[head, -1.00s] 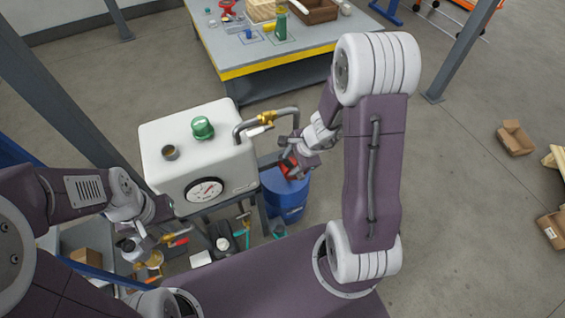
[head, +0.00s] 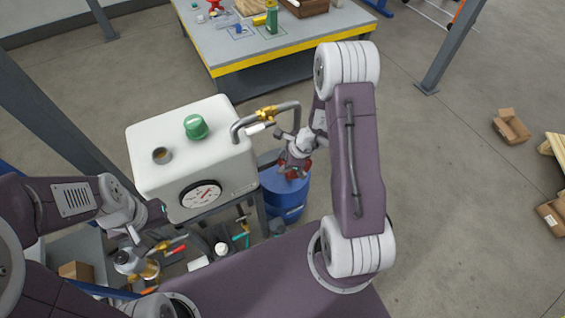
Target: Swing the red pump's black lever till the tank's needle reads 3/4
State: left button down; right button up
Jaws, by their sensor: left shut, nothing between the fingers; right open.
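The white tank (head: 180,170) carries a round dial (head: 201,196) on its front. A dark needle shows on the dial, but its exact reading is too small to tell. The red pump (head: 290,173) shows only as small red patches over the blue drum (head: 284,200). My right gripper (head: 296,166) is open, pointing down at the pump and covering most of it. I cannot make out the black lever or whether the gripper touches it. My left gripper (head: 129,263) is shut and empty, low at the left, below the tank and apart from the pump.
A grey pipe with a brass valve (head: 266,114) arches from the tank towards the pump. Small valves with a red handle (head: 174,251) sit near my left gripper. A yellow-edged workbench (head: 285,50) stands behind. Cartons (head: 511,127) lie at the right, with open floor between.

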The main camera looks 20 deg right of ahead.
jog(key=shift+s+d, duration=0.1)
jog(key=shift+s, duration=0.05)
grip_shut()
dwell(1.4)
